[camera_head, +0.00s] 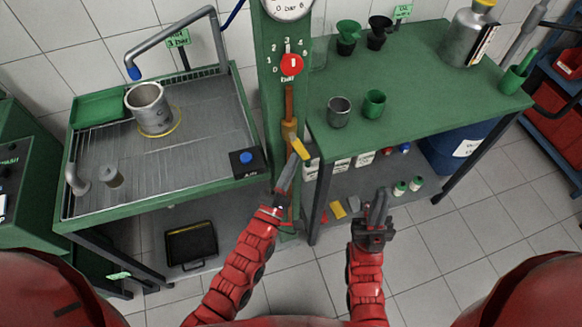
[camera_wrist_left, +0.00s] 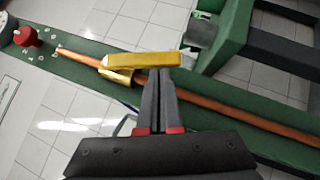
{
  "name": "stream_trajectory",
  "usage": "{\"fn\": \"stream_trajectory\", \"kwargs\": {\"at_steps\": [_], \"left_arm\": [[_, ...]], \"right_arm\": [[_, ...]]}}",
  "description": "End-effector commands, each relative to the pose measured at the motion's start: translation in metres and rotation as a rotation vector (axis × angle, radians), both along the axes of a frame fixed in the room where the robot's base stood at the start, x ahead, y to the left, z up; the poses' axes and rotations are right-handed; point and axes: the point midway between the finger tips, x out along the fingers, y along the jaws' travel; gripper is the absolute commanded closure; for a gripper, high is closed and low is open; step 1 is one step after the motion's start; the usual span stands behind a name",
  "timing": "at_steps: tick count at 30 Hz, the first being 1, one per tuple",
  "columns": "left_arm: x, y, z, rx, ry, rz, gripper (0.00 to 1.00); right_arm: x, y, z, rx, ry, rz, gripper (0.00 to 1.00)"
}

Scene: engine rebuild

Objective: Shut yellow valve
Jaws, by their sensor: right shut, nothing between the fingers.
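The yellow valve (camera_head: 299,147) has a yellow lever on a brass body, set on a copper pipe on the green column. In the left wrist view the yellow lever (camera_wrist_left: 140,60) lies across the picture, at an angle to the pipe. My left gripper (camera_head: 292,160) is at the lever; its fingers look closed together. In the wrist view its fingertips (camera_wrist_left: 160,72) meet the lever's lower edge near its right end; I cannot tell whether they touch. My right gripper (camera_head: 379,194) is shut and empty, in front of the right bench.
A red knob (camera_head: 292,65) with a numbered scale and a gauge (camera_head: 287,6) sit above the valve. A wash tray with a metal cylinder (camera_head: 148,105) stands left. A green bench (camera_head: 430,80) with cups and a canister stands right.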

Motion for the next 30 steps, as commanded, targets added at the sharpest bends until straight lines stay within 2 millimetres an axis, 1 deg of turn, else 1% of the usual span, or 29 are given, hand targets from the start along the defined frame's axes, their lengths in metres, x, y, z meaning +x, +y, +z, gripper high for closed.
{"fn": "stream_trajectory", "kwargs": {"at_steps": [1,5,8,11,15,23,30], "left_arm": [[0.000,-0.001,-0.002,-0.007,-0.006,-0.001,1.00],[0.001,-0.003,-0.005,-0.033,-0.015,-0.001,1.00],[0.001,-0.006,-0.009,-0.065,-0.023,-0.001,1.00],[0.003,-0.009,-0.012,-0.112,-0.038,-0.002,1.00],[0.005,-0.016,-0.015,-0.198,-0.067,-0.001,1.00],[0.009,-0.030,-0.012,-0.389,-0.129,-0.003,1.00],[0.014,-0.046,-0.006,-0.599,-0.196,-0.005,1.00]], "right_arm": [[0.000,0.000,-0.007,0.000,0.000,0.000,1.00],[0.000,0.000,-0.023,0.000,0.000,0.000,1.00],[0.000,0.000,-0.041,0.000,0.000,0.000,1.00],[0.000,0.000,-0.065,0.000,0.000,0.000,1.00],[0.000,0.000,-0.105,0.000,0.000,0.000,1.00],[0.000,0.000,-0.176,0.000,0.000,0.000,1.00],[0.000,0.000,-0.247,0.000,0.000,0.000,1.00]]}}
